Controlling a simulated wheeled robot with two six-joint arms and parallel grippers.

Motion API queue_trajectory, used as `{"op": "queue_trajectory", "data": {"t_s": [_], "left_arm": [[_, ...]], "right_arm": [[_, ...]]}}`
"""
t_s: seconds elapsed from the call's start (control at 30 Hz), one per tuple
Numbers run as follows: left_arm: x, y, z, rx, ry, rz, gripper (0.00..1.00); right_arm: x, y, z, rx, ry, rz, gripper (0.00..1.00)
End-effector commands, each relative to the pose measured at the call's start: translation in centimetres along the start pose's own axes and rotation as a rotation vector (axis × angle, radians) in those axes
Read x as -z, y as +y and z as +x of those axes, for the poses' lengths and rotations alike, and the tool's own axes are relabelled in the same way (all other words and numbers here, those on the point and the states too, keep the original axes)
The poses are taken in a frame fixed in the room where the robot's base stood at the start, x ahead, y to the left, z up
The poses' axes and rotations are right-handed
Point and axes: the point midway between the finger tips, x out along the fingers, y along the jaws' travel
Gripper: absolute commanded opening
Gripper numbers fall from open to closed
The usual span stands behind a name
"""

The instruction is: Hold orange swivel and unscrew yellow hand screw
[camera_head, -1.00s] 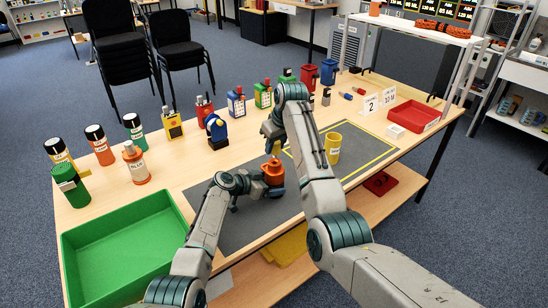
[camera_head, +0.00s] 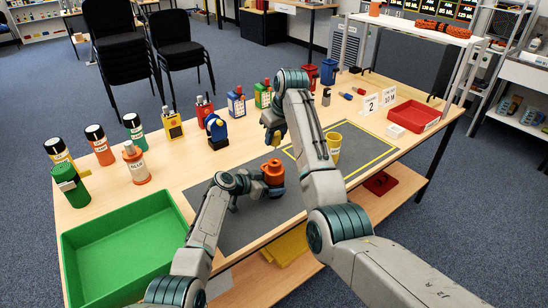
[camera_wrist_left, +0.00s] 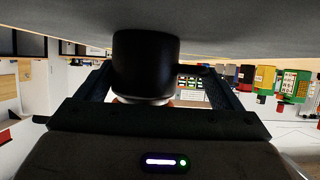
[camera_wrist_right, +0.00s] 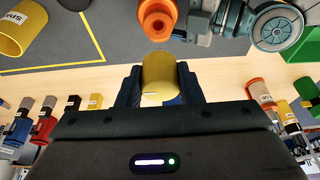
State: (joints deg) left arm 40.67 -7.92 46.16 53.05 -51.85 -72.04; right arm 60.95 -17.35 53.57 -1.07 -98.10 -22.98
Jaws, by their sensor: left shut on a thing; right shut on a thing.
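The orange swivel (camera_head: 272,171) stands upright over the grey mat in the head view. My left gripper (camera_head: 258,186) is shut on it from the left. In the left wrist view the held part (camera_wrist_left: 146,65) is a dark cylinder between the fingers. My right gripper (camera_head: 272,136) is shut on the yellow hand screw (camera_wrist_right: 160,76), a yellow cylinder between its fingers in the right wrist view. The hand screw is apart from the swivel, above it. The swivel's open round end (camera_wrist_right: 157,24) shows in the right wrist view. My right arm hides part of the table.
A yellow cup (camera_head: 333,148) stands on the mat, right of my right arm. A green tray (camera_head: 120,250) lies at the left and a red tray (camera_head: 413,115) at the right. Several bottles and coloured boxes line the back. The mat's front left is clear.

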Motion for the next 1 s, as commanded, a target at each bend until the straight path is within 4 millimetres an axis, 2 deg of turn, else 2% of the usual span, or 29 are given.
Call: {"op": "queue_trajectory", "data": {"t_s": [0.23, 0.27, 0.3, 0.57, 1.0], "left_arm": [[0.0, 0.0, 0.0, 0.000, 0.000, 0.000, 0.60], [0.0, 0.0, 0.0, 0.000, 0.000, 0.000, 0.92], [0.0, 0.0, 0.0, 0.000, 0.000, 0.000, 0.99], [0.1, 0.0, -0.1, 0.000, 0.000, 0.000, 1.00], [0.2, 0.0, -2.7, 0.001, 0.000, 0.000, 1.00]], "right_arm": [[0.1, 0.0, -0.2, 0.000, 0.000, 0.000, 0.01], [0.1, 0.0, -0.2, 0.000, 0.000, 0.000, 0.01], [0.1, 0.0, -0.2, 0.000, 0.000, 0.000, 0.01], [0.1, 0.0, -0.3, 0.000, 0.000, 0.000, 0.01], [0.8, 0.0, -2.4, 0.000, 0.000, 0.000, 0.01]]}}
